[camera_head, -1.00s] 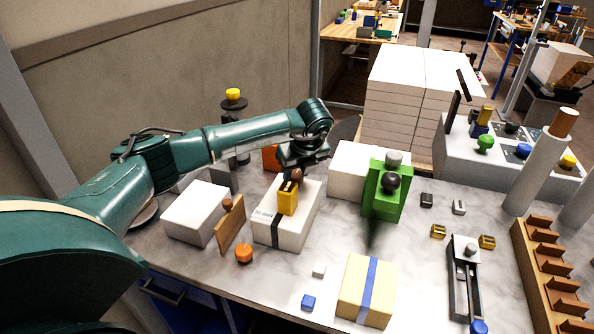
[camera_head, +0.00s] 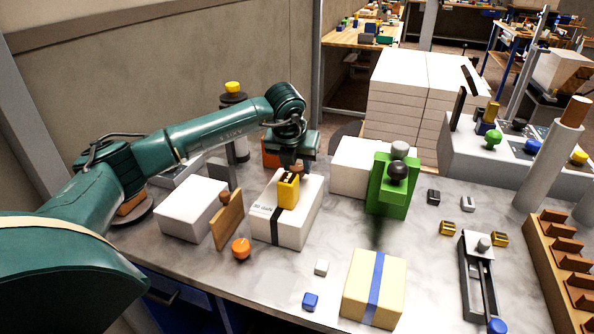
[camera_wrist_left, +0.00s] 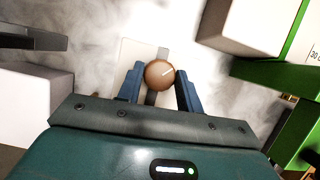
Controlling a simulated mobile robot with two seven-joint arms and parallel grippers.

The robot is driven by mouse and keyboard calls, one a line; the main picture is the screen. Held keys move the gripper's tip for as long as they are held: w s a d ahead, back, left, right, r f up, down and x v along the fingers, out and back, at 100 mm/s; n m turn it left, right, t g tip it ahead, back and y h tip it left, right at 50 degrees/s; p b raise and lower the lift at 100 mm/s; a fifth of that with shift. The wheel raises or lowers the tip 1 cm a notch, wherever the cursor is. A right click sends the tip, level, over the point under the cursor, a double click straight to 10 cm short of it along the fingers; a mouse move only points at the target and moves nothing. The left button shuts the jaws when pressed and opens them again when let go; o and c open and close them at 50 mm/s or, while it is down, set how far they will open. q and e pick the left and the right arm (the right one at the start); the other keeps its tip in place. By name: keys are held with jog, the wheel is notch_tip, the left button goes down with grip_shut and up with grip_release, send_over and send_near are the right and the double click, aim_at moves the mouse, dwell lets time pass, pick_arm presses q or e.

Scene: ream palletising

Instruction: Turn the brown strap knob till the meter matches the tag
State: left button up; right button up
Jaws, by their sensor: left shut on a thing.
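The brown strap knob (camera_head: 297,168) sits behind a yellow block (camera_head: 288,191) on a white ream (camera_head: 262,225) with a dark strap. My left gripper (camera_head: 296,163) is above the ream, pointing down, its fingers mostly hidden behind the block in the head view. In the left wrist view the round knob (camera_wrist_left: 159,74), with a pale line on top, sits between the two blue fingertips of my left gripper (camera_wrist_left: 160,80), which is shut on it. Small writing on the ream is too small to read surely. My right gripper is not in view.
A green stand (camera_head: 390,190) with a black ball is right of the ream. A brown upright board (camera_head: 228,221) and an orange knob (camera_head: 241,249) are on the left. A blue-strapped pack (camera_head: 359,305) lies in front. Bare marble shows between them.

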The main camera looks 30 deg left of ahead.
pick_arm(q)
jog(key=m+h+b, duration=0.1)
jog(key=m, duration=0.2)
jog(key=shift+a+m, duration=0.1)
jog(key=shift+m, duration=0.3)
jog(key=m+h, duration=0.1)
jog(key=m, duration=0.1)
jog(key=shift+a+m, duration=0.1)
jog(key=shift+m, duration=0.3)
jog(key=m+h, duration=0.1)
jog(key=m, duration=0.1)
jog(key=m+h, duration=0.1)
jog(key=m, duration=0.2)
jog(key=shift+w+a+r+g, duration=0.1)
jog(key=shift+r+g, duration=0.05)
jog(key=shift+g, duration=0.25)
jog(key=m+g+h, duration=0.1)
jog(key=m, duration=0.2)
jog(key=shift+m+p, duration=0.3)
jog(key=shift+p, duration=0.05)
jog(key=shift+w+a+m+g+h, duration=0.15)
jog(key=shift+m+g+h, duration=0.25)
jog(key=shift+m, duration=1)
jog(key=o, duration=1)
